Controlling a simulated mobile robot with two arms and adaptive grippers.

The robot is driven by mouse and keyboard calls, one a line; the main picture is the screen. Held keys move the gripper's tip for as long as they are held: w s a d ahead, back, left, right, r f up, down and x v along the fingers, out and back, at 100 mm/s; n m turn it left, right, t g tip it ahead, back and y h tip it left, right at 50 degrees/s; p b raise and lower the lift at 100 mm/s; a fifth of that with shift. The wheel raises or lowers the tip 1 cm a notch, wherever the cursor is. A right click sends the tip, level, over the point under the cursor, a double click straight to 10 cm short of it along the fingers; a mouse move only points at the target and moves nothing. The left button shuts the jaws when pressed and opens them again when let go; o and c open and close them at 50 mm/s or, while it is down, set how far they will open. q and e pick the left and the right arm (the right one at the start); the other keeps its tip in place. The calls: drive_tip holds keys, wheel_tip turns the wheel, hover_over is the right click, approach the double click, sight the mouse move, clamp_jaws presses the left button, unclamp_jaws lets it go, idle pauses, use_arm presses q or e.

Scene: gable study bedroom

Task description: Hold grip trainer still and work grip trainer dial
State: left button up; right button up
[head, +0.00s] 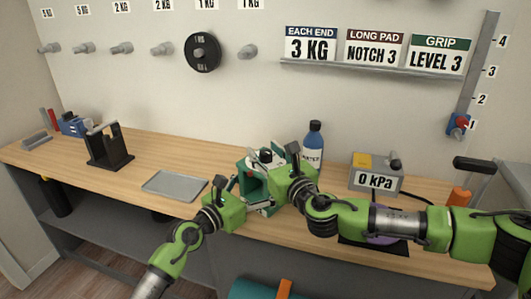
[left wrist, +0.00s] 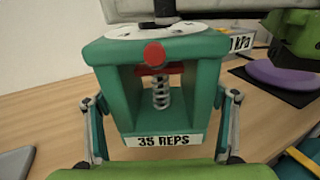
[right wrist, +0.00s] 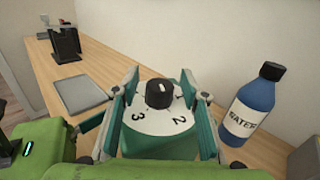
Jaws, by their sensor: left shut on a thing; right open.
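The grip trainer (left wrist: 150,50) is a teal block with a spring, a red knob and a "35 REPS" label; it stands on the bench and also shows in the head view (head: 252,188). My left gripper (left wrist: 160,100) is shut on it, a finger on each side. The grip trainer dial is a white disc (right wrist: 153,122) on top with a black knob (right wrist: 159,95); 3 and 2 are readable, and a white mark shows on the knob. My right gripper (right wrist: 160,76) is open above the trainer, its fingers either side of the knob with gaps. In the head view, my right gripper (head: 281,168) partly hides the trainer.
A blue water bottle (head: 313,143) stands close behind the trainer, and a "0 kPa" box (head: 375,178) is to the right. A grey tray (head: 175,185) and black stand (head: 108,150) are left. A wall sign reads GRIP LEVEL 3 (head: 440,55).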

drive_tip(key=c, duration=1.2)
drive_tip(key=shift+o, duration=0.2)
drive_tip(key=shift+m+h, duration=0.4)
drive_tip(key=shift+h, duration=0.1)
drive_tip(key=m+t+h, duration=0.1)
drive_tip(key=h, duration=0.1)
drive_tip(key=m+h, duration=0.2)
drive_tip(key=h, duration=0.1)
drive_tip(key=shift+a+t, duration=0.1)
drive_tip(key=shift+t, duration=0.3)
drive_tip(key=shift+w+m+h, duration=0.1)
drive_tip(key=shift+m+h, duration=1.1)
drive_tip(key=shift+h, duration=0.5)
drive_tip(key=shift+d, duration=0.2)
drive_tip(key=o, duration=1.2)
drive_tip(key=shift+c, duration=0.2)
